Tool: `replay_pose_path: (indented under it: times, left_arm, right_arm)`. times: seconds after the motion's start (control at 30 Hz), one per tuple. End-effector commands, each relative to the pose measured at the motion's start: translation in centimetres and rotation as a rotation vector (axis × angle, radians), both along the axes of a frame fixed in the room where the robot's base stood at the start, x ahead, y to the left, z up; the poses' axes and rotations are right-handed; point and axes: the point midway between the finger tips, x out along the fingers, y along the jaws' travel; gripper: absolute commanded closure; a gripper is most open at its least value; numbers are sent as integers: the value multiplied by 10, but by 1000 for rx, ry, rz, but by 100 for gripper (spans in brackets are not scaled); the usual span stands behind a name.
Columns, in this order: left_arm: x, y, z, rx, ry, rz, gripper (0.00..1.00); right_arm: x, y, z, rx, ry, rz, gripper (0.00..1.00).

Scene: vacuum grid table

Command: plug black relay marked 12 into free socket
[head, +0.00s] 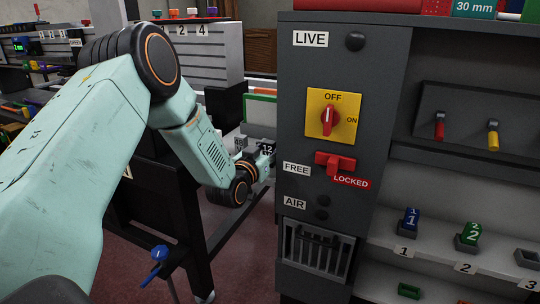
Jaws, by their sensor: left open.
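A small dark block with a white 12 (266,148) shows just left of the grey cabinet, at my left gripper; it looks like the black relay. My left gripper (264,160) is open at the end of my pale green arm, close to this block. The gripper is small, and part of it is lost against the cabinet edge, so I cannot tell whether the fingers touch the block. Another small dark block with a pale label (240,142) sits just left of it. I cannot make out a free relay socket. My right gripper is not in view.
The grey cabinet (300,120) stands close on the right, with a yellow OFF/ON switch (333,113) and a red FREE/LOCKED lever (336,162). Its shelf holds a blue block 1 (410,220), a green block 2 (468,237) and a dark holder (527,258).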

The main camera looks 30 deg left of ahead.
Motion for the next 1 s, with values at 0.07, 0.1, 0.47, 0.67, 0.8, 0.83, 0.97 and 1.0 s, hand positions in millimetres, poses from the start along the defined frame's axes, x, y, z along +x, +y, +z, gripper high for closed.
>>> replay_pose_path:
  times: [0.07,0.1,0.47,0.67,0.8,0.83,0.97,1.0]
  left_arm:
    - [0,0,0,0,0,0,60]
    - [0,0,0,0,0,0,64]
    - [-1,0,0,0,1,0,94]
    - [-1,0,-1,0,2,1,100]
    - [-1,1,0,0,2,1,100]
    - [-1,1,0,0,2,1,100]
    - [-1,4,7,0,1,2,100]
    - [-1,5,11,0,1,3,100]
  right_arm:
    - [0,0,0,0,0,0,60]
    - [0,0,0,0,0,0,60]
    - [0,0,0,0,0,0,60]
    - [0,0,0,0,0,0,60]
    - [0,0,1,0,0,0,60]
    - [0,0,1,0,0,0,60]
    - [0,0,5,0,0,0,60]
    - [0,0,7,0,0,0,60]
